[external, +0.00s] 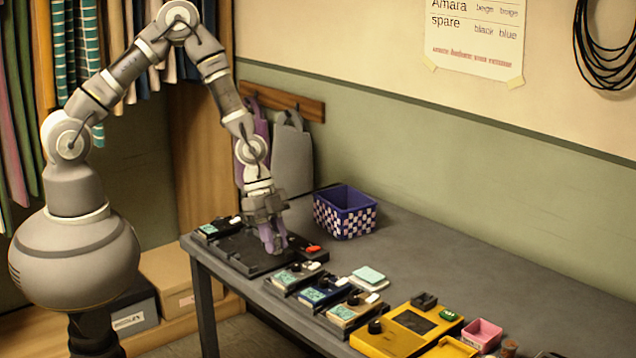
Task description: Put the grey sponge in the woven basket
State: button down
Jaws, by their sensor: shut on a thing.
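The woven basket (334,221) stands on the table against the wall, blue-purple with a checkered blue-and-white band, and looks empty from here. My gripper (273,246) points down over a black tray-like unit, to the left of the basket and lower in the picture. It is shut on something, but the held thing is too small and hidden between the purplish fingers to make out. I cannot pick out the grey sponge with certainty.
The black unit (240,246) lies under my gripper. Several small devices line the table's front edge, with a yellow device (392,341) and a pink box (482,333) at the right. A pale teal pad (369,274) lies mid-table. The table's back right is clear.

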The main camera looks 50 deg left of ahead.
jog(key=shift+s+a, duration=0.4)
jog(key=shift+s, duration=0.1)
jog(key=w+a+r+n+t+y+p, duration=0.1)
jog(key=w+a+r+n+t+p, duration=0.3)
jog(key=w+a+r+n, duration=0.65)
jog(key=w+d+f+b, duration=0.1)
jog(key=w+f, duration=0.2)
jog(key=w, duration=0.4)
jog(key=w+d+f+m+b, duration=0.1)
jog(key=w+f, duration=0.2)
jog(key=w, duration=0.5)
jog(key=shift+w+f+g, duration=0.25)
jog(key=shift+f+g, duration=0.05)
jog(key=shift+g, duration=0.1)
jog(key=shift+m, duration=0.25)
jog(key=shift+f, duration=0.2)
jog(key=c, duration=0.9)
grip_release()
jog(key=shift+c, duration=0.2)
